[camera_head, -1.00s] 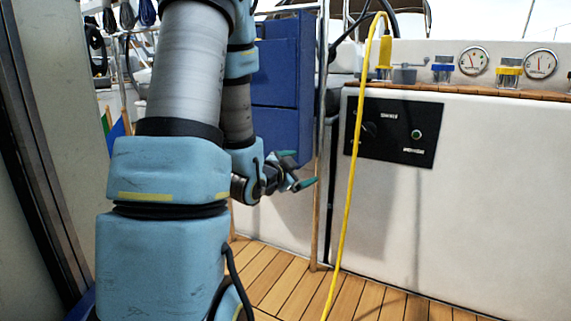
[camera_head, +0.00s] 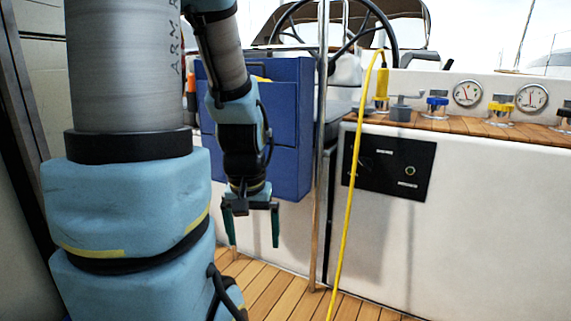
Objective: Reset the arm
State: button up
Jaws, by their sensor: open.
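My gripper (camera_head: 253,238) hangs from my blue and grey arm, left of the middle of the picture. Its two dark green fingers point down and stand wide apart, with nothing between them. It is above the wooden deck and just below the front of a blue box (camera_head: 287,135). My gripper is to the left of a wooden-and-metal post and of the yellow cable.
A yellow cable (camera_head: 350,190) runs from a yellow plug down to the deck (camera_head: 268,283). A black switch panel (camera_head: 392,163) is on the white wall. Gauges (camera_head: 467,93) and fittings line the wooden ledge. A steering wheel (camera_head: 383,50) is behind.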

notch_tip(320, 180, up, 36)
jog(key=p, duration=3.4)
